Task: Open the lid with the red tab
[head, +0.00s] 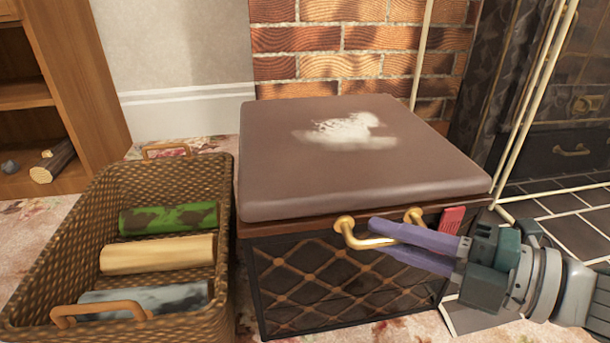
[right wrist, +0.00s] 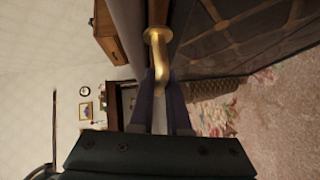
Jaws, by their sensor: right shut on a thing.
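A box with a brown padded lid (head: 290,185) stands at the centre of the head view. The lid looks down, lying over the dark, diamond-patterned body (head: 300,285). A red tab (head: 452,221) shows at the lid's front edge, toward the right. A brass handle (head: 352,234) is on the front rim; it also shows in the right wrist view (right wrist: 158,45). My right gripper (head: 376,238) has purple fingers shut on the handle's bar, left of the tab. In the right wrist view its fingers (right wrist: 160,85) flank the handle. My left gripper is out of view.
A wicker basket (head: 50,240) with several rolled cloths stands just left of the box. Behind are a brick wall (head: 360,45) and a pale pole; a dark fireplace (head: 560,130) is at right. A wooden shelf (head: 85,90) stands at far left.

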